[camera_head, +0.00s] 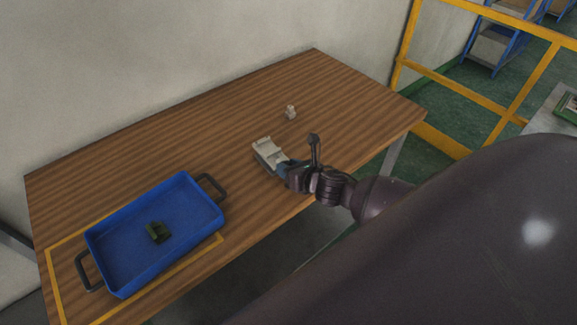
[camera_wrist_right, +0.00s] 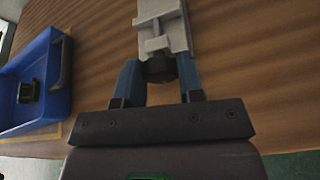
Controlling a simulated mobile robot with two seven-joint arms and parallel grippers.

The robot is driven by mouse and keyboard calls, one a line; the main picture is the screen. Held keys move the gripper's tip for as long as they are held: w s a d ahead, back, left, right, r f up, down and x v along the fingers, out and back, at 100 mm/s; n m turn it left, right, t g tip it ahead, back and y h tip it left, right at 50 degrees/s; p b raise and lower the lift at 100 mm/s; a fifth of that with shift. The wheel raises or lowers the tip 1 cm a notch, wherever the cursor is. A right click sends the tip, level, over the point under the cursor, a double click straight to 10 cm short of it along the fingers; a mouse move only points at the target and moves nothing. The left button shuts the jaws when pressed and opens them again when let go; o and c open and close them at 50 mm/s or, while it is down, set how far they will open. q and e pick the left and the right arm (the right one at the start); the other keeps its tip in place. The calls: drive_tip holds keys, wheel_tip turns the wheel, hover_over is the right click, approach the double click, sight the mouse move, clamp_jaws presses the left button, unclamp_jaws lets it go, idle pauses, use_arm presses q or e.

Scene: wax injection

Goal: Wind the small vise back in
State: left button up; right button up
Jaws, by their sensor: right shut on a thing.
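The small vise (camera_head: 267,152) is light grey and sits on the wooden table near its front edge, in the middle of the head view. It also shows at the top of the right wrist view (camera_wrist_right: 164,22). My right gripper (camera_head: 282,166) is at the vise's near end. In the right wrist view its two blue fingers (camera_wrist_right: 160,76) are closed on a dark round knob (camera_wrist_right: 160,68) at the end of the vise. The gap between the vise's jaws is hard to judge. My left gripper is not in view.
A small pale object (camera_head: 291,112) stands behind the vise. The table's far right (camera_head: 350,90) is clear.

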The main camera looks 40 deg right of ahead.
drive_tip(key=shift+d+m+y, duration=0.1)
drive_tip(key=shift+m+y, duration=0.4)
drive_tip(key=shift+m, duration=0.2)
drive_tip(key=shift+f+m+y, duration=0.1)
drive_tip(key=shift+m+y, duration=0.6)
drive_tip(key=shift+m, duration=0.2)
drive_tip(key=m+y+b, duration=0.1)
drive_tip(key=m, duration=0.1)
drive_tip(key=shift+d+f+m+t, duration=0.1)
drive_tip(key=shift+f+m+t, duration=0.05)
drive_tip(key=shift+m+t, duration=0.25)
drive_tip(key=m+t+y+b, duration=0.1)
drive_tip(key=m, duration=0.1)
drive_tip(key=m+y+b, duration=0.1)
drive_tip(key=m+b, duration=0.1)
drive_tip(key=shift+f+m+t, duration=0.1)
drive_tip(key=shift+m+t, duration=0.3)
drive_tip(key=shift+m, duration=0.4)
drive_tip(key=shift+y, duration=0.3)
drive_tip(key=o, duration=0.9)
drive_tip(key=shift+o, duration=0.2)
